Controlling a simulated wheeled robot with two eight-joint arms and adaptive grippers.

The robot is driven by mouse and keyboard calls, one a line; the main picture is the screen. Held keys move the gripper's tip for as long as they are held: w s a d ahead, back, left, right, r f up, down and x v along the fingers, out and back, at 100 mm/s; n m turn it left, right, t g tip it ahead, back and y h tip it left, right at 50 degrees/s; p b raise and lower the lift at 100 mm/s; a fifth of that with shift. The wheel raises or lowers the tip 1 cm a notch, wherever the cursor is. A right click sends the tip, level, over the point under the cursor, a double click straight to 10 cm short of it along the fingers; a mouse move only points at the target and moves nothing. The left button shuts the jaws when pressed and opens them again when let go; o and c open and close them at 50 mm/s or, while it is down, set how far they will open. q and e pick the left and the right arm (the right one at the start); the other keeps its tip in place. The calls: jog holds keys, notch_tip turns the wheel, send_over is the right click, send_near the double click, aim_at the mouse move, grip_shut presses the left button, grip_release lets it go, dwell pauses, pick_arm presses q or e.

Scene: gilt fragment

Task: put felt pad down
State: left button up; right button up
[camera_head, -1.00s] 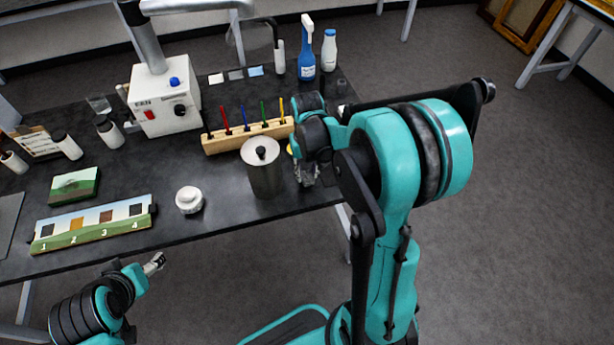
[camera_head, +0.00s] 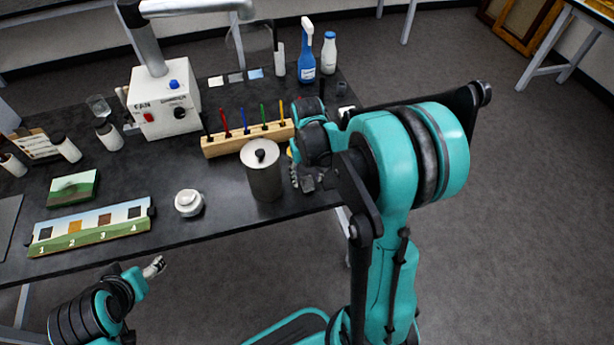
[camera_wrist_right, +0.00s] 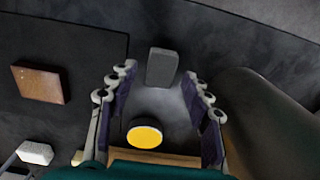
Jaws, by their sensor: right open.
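The felt pad, seemingly the small grey block (camera_wrist_right: 162,67), lies just beyond and between my right fingertips in the right wrist view. A small dark grey piece shows below my right wrist in the head view (camera_head: 308,183). My right gripper (camera_wrist_right: 165,82) is open, its fingers spread to either side, with no contact on the pad visible. In the head view, my right gripper (camera_head: 301,180) is low over the table's right front part, partly hidden by my arm. My left gripper (camera_head: 154,267) is off the table's front edge; its jaw gap is too small to judge.
A metal canister (camera_head: 264,180) stands close beside my right gripper. A yellow-topped round thing (camera_wrist_right: 145,135) shows between the fingers in the wrist view. A brown block (camera_wrist_right: 39,82) and a white block (camera_wrist_right: 35,152) lie left there. The pen rack (camera_head: 222,145) stands behind the canister.

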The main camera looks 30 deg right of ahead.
aim_at(307, 181)
notch_tip(307, 181, up, 10)
jog(key=p, duration=0.3)
jog(key=s+a+r+n+t, duration=0.1)
jog(key=s+a+r+t, duration=0.1)
jog(key=s+a, duration=0.3)
jog(key=s+a+r+n+t, duration=0.1)
jog(key=s+a+r+t, duration=0.2)
jog(key=s+a+t, duration=0.2)
jog(key=shift+s+a+r+n, duration=0.3)
jog(key=shift+s+a, duration=0.1)
jog(key=shift+s, duration=0.3)
